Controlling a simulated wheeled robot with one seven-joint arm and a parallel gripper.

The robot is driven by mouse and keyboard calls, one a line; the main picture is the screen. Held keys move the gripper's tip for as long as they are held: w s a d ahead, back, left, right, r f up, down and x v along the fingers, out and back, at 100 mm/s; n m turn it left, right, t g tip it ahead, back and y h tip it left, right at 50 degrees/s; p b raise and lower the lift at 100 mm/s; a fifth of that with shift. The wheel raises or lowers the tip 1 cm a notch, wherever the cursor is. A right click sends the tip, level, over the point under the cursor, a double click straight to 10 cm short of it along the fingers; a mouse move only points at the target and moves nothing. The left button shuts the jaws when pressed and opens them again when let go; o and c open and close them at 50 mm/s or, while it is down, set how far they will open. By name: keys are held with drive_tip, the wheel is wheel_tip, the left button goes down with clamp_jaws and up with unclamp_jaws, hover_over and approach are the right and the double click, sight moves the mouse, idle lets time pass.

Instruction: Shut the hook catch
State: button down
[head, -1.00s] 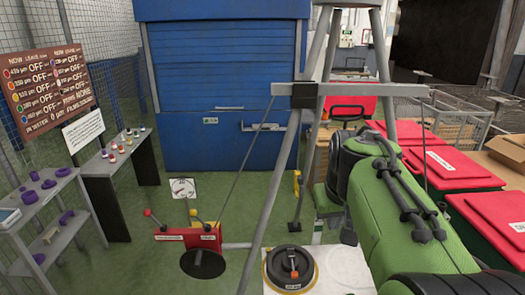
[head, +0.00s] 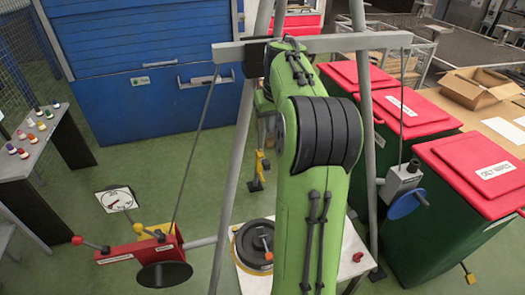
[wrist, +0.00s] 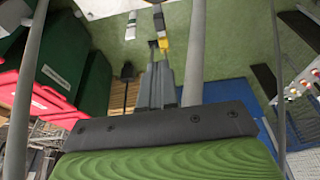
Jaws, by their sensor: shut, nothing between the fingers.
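A small yellow fitting with dark and grey parts (head: 260,164) stands low by a leg of the grey tripod frame (head: 226,150), left of my arm in the head view. It may be the hook catch, but it is too small to tell its state. The wrist view shows a yellow piece (wrist: 165,43) with a grey block beyond my fingers. My gripper (wrist: 158,64) is shut and empty, pointing toward the yellow piece, with no clear contact. In the head view my green arm hides the gripper.
A blue shutter (head: 150,40) with a pale handle bar (head: 205,78) stands behind. Red-lidded green bins (head: 470,170) fill the right. A red lever unit (head: 140,247) and black disc (head: 165,274) stand front left. Green floor is open between shutter and frame.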

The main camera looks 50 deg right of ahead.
sight(266, 161)
drive_tip(key=x, duration=1.4)
drive_tip(key=shift+s+a+f, duration=0.2)
drive_tip(key=shift+s, duration=0.2)
